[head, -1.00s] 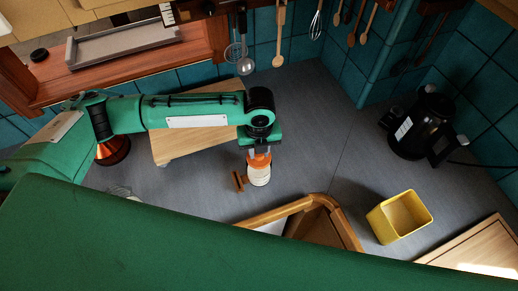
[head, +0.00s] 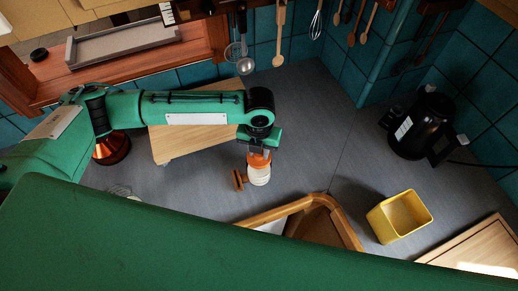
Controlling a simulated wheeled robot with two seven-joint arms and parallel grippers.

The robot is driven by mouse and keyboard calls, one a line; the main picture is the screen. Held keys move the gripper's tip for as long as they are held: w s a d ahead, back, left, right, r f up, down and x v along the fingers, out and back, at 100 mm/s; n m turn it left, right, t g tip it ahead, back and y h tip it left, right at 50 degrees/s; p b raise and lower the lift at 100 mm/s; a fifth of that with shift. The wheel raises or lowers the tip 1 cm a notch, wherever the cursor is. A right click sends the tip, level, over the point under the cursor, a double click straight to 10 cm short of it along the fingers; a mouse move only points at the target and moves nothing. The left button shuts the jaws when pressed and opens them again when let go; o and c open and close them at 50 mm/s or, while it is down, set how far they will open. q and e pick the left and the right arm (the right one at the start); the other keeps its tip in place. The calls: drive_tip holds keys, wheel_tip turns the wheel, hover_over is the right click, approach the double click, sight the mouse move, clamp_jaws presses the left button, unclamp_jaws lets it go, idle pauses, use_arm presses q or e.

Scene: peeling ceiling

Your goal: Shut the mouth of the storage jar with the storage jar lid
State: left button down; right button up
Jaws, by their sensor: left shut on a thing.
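The storage jar (head: 259,178) is a small whitish ribbed jar standing upright on the grey counter, near the middle of the head view. The orange storage jar lid (head: 259,161) is at the jar's top, between the fingers of my left gripper (head: 258,155). My left gripper points down from above and is shut on the lid. The lid looks in line with the jar's mouth; I cannot tell whether it is fully seated. The fingers and wrist partly hide the lid. My right gripper is not in view.
A small brown wooden object (head: 239,180) stands close left of the jar. A wooden board (head: 185,147) lies under my left arm. A wooden-framed box (head: 335,211) is in front, a yellow container (head: 385,226) to the right, and a black kettle (head: 420,125) further back.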

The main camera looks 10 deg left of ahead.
use_arm(q)
drive_tip(key=m, duration=0.5)
drive_tip(key=shift+f, duration=0.1)
drive_tip(key=c, duration=1.1)
unclamp_jaws()
drive_tip(key=shift+o, duration=0.2)
wheel_tip(320, 180, up, 18)
drive_tip(key=shift+b, duration=0.45)
drive_tip(key=shift+f, duration=0.1)
drive_tip(key=shift+s, duration=0.1)
